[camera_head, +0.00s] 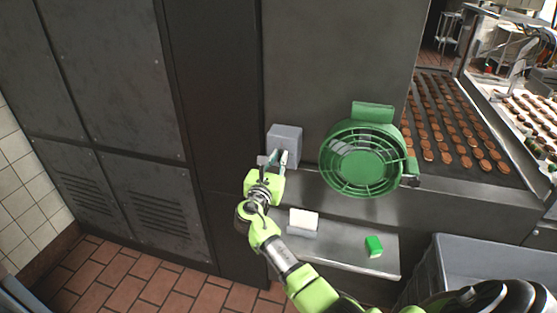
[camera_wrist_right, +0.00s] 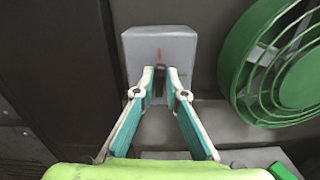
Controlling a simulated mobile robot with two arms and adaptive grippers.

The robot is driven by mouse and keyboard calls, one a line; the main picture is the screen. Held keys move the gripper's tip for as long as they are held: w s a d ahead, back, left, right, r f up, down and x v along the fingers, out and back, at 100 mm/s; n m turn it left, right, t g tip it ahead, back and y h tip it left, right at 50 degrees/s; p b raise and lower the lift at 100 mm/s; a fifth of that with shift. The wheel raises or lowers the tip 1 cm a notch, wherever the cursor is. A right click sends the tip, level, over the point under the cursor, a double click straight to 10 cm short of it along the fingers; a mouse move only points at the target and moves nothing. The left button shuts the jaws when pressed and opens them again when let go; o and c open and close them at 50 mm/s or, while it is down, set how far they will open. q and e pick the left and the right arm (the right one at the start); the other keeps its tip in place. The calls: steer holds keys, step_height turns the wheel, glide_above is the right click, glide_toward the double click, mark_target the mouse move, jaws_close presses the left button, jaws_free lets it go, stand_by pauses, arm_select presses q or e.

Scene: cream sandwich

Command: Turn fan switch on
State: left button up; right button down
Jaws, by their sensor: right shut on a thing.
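The fan switch is a grey box (camera_head: 286,134) on the dark machine wall, left of the green fan (camera_head: 362,160). In the right wrist view the switch box (camera_wrist_right: 160,45) shows a small red mark on its front. My right gripper (camera_head: 277,158) is at the front of the box. In the wrist view its fingertips (camera_wrist_right: 165,82) are close together at the box's lower front, shut on the switch's lever, which they mostly hide. The green fan (camera_wrist_right: 285,65) also shows at the right there. My left gripper is not in view.
A metal shelf (camera_head: 340,256) below holds a white-topped block (camera_head: 303,221) and a green block (camera_head: 374,246). A grey bin (camera_head: 470,262) stands at the lower right. A conveyor with rows of brown cookies (camera_head: 450,125) lies right of the fan.

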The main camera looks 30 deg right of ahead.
steer(key=m+b, duration=0.2)
steer(key=m, duration=0.1)
steer(key=m+b, duration=0.1)
steer(key=m, duration=0.1)
steer(key=shift+s+f+b, duration=0.1)
steer(key=shift+f+b, duration=0.2)
steer(key=shift+b, duration=0.1)
steer(key=shift+s+d+f+m+b, duration=0.1)
steer(key=shift+m+b, duration=2.5)
steer(key=shift+m, duration=0.45)
steer(key=shift+d+m+b, duration=0.1)
steer(key=shift+m+b, duration=2.5)
steer(key=shift+m, duration=0.45)
steer(key=c, duration=2.2)
jaws_free()
steer(key=shift+a, duration=0.1)
steer(key=shift+o, duration=0.2)
